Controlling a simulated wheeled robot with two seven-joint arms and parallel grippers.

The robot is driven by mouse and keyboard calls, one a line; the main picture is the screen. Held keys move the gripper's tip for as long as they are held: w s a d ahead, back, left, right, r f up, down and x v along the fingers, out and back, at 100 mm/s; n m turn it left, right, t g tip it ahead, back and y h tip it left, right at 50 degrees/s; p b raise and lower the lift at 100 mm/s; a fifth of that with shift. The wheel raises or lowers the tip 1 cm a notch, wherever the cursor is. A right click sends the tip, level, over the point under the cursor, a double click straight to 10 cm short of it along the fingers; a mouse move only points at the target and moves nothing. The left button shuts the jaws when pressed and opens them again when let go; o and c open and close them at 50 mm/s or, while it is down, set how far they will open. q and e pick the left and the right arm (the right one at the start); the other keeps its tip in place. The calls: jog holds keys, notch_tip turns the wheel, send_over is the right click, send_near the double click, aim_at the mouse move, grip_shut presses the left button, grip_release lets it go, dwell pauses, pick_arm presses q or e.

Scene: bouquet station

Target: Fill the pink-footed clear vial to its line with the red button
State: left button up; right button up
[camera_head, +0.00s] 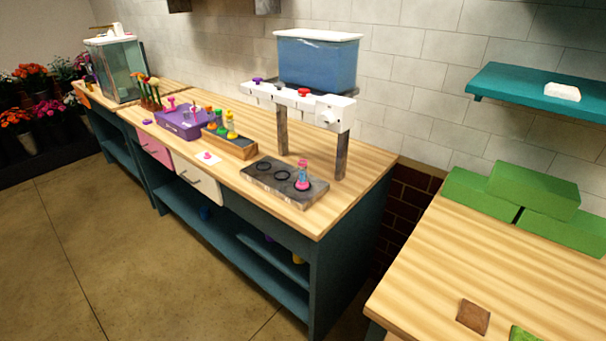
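The pink-footed clear vial (302,172) stands upright at the rightmost ring of a dark slab (262,180). It is too small to make out its line or its fill level. The slab lies beneath a white dispenser bar (328,112) on two dark posts. The red button (304,92) sits on top of this bar, towards its right end, above the vial. The button looks raised, but I cannot tell whether it is pressed. Neither of my grippers is in view.
A blue tank (316,64) sits over the bar, with a purple button (257,80) at its left. Left of the slab are a wooden tray (238,148) of coloured-footed vials, a pink item on a white card (207,157) and a purple box (178,125). The slab's other rings are empty.

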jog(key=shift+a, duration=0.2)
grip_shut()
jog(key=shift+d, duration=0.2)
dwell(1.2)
